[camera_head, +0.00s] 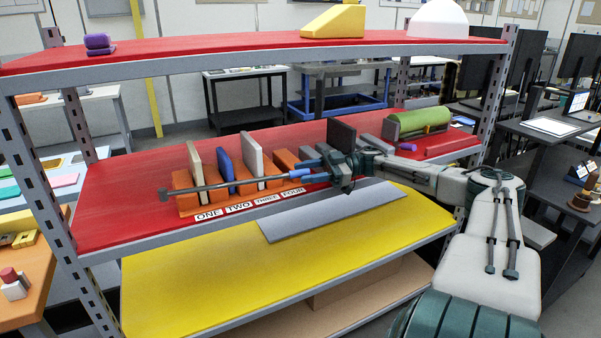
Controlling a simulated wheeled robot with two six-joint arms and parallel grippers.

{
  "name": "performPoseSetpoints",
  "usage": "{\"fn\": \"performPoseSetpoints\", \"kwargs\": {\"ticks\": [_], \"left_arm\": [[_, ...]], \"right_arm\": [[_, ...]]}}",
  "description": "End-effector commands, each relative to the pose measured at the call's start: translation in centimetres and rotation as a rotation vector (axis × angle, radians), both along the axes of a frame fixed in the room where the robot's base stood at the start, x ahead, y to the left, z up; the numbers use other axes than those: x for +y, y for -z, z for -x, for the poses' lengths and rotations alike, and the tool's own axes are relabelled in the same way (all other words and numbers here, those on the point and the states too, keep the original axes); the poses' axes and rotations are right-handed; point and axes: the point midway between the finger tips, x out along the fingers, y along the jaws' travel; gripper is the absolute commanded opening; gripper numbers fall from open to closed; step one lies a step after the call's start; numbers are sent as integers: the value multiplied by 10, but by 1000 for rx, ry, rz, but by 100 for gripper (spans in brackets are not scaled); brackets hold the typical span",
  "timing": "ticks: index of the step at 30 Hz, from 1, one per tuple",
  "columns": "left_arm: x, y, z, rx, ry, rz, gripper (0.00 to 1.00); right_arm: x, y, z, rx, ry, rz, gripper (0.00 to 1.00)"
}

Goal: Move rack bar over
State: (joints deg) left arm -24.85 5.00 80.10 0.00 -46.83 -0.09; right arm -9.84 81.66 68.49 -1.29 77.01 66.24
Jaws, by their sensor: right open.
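The orange rack (187,202) stands on the red middle shelf, with labels ONE, TWO, THREE and FOUR along its front. A long bar (222,186), grey at its left end and blue toward the right, lies across the front of the rack's plates. My right gripper (334,172) is at the bar's right end, open; whether its fingers are around the bar cannot be made out. Upright in the rack are a cream plate (196,165), a blue plate (224,163) and a second cream plate (252,155). A dark plate (341,136) stands behind my gripper. My left gripper is not in view.
A green cylinder (420,121) sits at the right of the red shelf (110,200). The upper red shelf (220,42) passes above. The red shelf's left end is clear.

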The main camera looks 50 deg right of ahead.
Motion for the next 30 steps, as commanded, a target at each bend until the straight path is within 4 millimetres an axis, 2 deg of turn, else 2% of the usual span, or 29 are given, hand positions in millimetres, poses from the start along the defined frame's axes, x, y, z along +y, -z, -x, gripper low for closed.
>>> {"fn": "performPoseSetpoints", "kwargs": {"ticks": [6, 12, 24, 30], "left_arm": [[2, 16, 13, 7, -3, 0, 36], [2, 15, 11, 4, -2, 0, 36], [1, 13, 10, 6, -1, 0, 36], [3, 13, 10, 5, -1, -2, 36]], "right_arm": [[-39, 0, 27, 2, 4, 1, 41], [-63, 1, 43, -1, 3, 1, 41], [-70, 0, 49, 0, 1, 0, 41], [-68, 12, 52, -1, 8, -25, 2]]}}
